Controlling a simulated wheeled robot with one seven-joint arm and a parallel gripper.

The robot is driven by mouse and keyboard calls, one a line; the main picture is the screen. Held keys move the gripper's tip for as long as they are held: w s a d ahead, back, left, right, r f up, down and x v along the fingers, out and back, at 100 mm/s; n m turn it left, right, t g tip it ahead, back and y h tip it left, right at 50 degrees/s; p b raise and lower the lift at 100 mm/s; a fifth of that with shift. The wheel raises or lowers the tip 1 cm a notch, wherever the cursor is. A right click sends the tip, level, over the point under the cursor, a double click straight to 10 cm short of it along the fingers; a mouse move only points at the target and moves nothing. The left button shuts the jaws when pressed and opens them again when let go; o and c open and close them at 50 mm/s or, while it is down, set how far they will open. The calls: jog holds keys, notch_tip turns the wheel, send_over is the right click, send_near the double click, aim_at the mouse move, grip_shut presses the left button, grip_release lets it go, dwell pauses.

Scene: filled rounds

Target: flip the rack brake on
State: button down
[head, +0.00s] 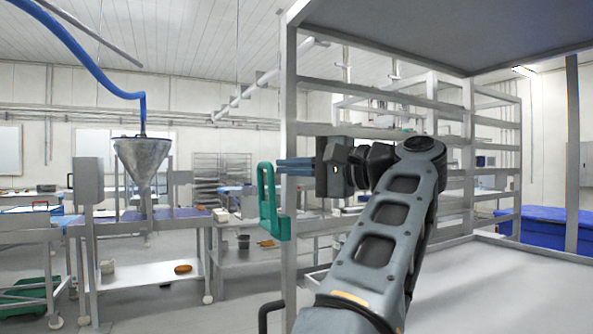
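The rack (291,105) is a tall grey metal frame with several shelf rails, standing close on the right. A teal-green part with an upright loop and a foot (269,208) shows beside its near left post; it may be the brake lever, but I cannot be sure. My gripper (279,166) points left across that post, its blue fingers level. The fingertips are close to the upper end of the green part in the picture; I cannot tell whether they touch. The fingers are seen edge-on, so their opening is unclear. Nothing visible is held.
A steel funnel (142,163) stands over a workbench (150,274) at the left, with a blue hose above it. A black bent bar (264,315) shows at the bottom, left of the post. Blue bins (548,228) stand at the right. Floor shows between the benches and rack.

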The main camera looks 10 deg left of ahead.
jog(key=shift+s+a+b, duration=0.35)
jog(key=shift+s+a, duration=0.15)
jog(key=shift+a, duration=0.25)
jog(key=s+a+f+n+b, duration=0.1)
jog(key=s+a+f+b, duration=0.2)
jog(key=s+a+f, duration=0.3)
jog(key=shift+a+f+h, duration=0.2)
jog(key=shift+a+h, duration=0.2)
jog(key=shift+a, duration=1.15)
jog(key=shift+s, duration=0.1)
